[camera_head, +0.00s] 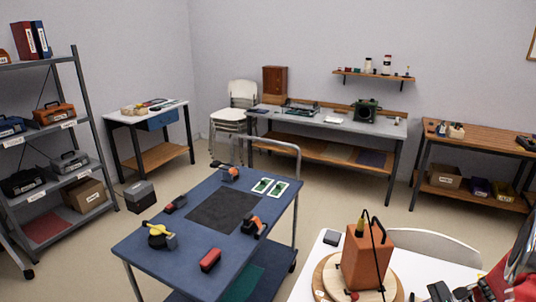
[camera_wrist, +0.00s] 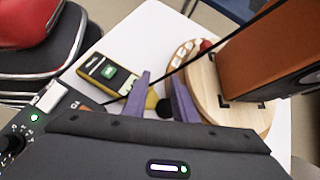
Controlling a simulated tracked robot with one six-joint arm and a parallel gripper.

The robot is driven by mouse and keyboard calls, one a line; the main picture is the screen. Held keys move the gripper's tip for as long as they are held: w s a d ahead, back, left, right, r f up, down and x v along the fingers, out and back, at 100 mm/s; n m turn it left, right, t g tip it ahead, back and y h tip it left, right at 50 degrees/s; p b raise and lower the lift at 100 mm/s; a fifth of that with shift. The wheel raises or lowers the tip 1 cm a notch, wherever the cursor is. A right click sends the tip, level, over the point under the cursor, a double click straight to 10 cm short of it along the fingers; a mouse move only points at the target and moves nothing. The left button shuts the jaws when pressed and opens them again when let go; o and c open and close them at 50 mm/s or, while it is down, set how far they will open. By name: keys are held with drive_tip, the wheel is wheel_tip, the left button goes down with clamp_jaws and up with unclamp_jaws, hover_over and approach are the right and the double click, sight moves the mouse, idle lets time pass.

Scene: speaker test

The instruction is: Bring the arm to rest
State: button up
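My gripper (camera_wrist: 160,88) shows in the wrist view with its two purple fingers apart and nothing clearly held between them. Beyond and below the fingers, a yellow and dark meter (camera_wrist: 98,72) with a green display lies on the white table (camera_wrist: 150,28). Part of it is hidden behind the left finger. To the right, an orange-brown speaker box (camera_wrist: 262,60) stands on a round wooden turntable (camera_wrist: 240,112). The head view shows the same speaker box (camera_head: 366,262) upright on the turntable (camera_head: 328,280). I cannot make out my gripper clearly in the head view.
A black cable (camera_head: 383,262) hangs from the speaker, close to the fingers in the wrist view. A red and black chair (camera_wrist: 30,25) stands beside the table. A blue cart (camera_head: 190,205) with tools stands left.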

drive_tip(key=s+a+r+n+t+h, duration=0.1)
drive_tip(key=s+a+r+n+h, duration=0.4)
drive_tip(key=a+r+n, duration=0.4)
drive_tip(key=s+a+r+n+t+h, duration=0.2)
drive_tip(key=s+a+r+n+h, duration=0.3)
drive_tip(key=a+r+n, duration=0.4)
drive_tip(key=s+a+r, duration=0.1)
drive_tip(key=a+r, duration=0.5)
drive_tip(key=shift+s+r+n, duration=0.15)
drive_tip(key=shift+s+n, duration=0.05)
drive_tip(key=shift+n, duration=0.2)
drive_tip(key=shift+d, duration=0.1)
idle(0.4)
